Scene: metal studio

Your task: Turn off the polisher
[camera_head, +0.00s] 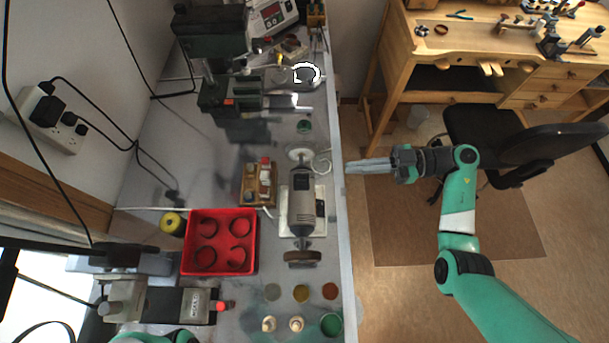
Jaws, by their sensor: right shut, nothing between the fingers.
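The polisher (302,212) is a grey motor on a white base near the right edge of the grey bench. It has a pale wheel at its far end and a brown wheel (303,256) at its near end. A small dark panel (301,182) shows on top of the motor; its switch position is too small to tell. My right gripper (349,167) is shut and empty. It points left, with its fingertips at the bench's right edge, right of the polisher's far end and apart from it. My left gripper is not in view.
A red tray (219,212) with round items and a wooden box (259,184) stand left of the polisher. Small coloured pots (301,292) sit nearer. Machines (230,95) stand at the bench's far end. A wooden workbench (480,55) and black chair (500,135) are right.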

